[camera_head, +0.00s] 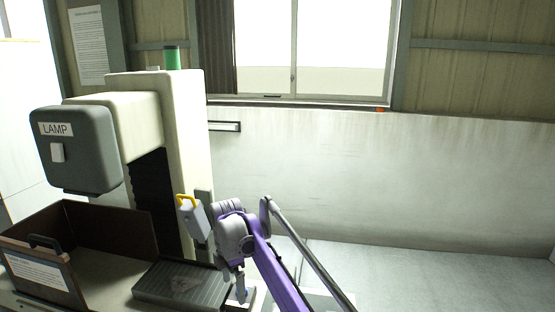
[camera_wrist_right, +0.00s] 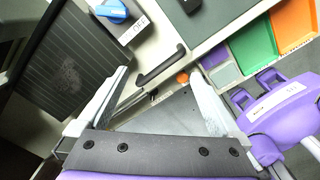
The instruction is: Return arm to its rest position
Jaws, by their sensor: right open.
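My right arm (camera_head: 262,250), purple and grey, reaches up from the bottom of the head view and bends down beside the machine. My right gripper (camera_head: 241,293) points down just right of the dark ribbed plate (camera_head: 180,284). In the wrist view my right gripper (camera_wrist_right: 158,76) has its two pale fingers spread wide, with nothing between them. Below the gap there are a dark handle (camera_wrist_right: 160,66) and a grey surface. My left gripper is in neither view.
The cream machine (camera_head: 183,130) carries a grey LAMP box (camera_head: 75,148). A brown open-topped box (camera_head: 110,232) stands at lower left. A blue knob (camera_wrist_right: 111,10) sits near an OFF label in the wrist view. Green (camera_wrist_right: 252,45) and orange (camera_wrist_right: 293,22) compartments lie at upper right.

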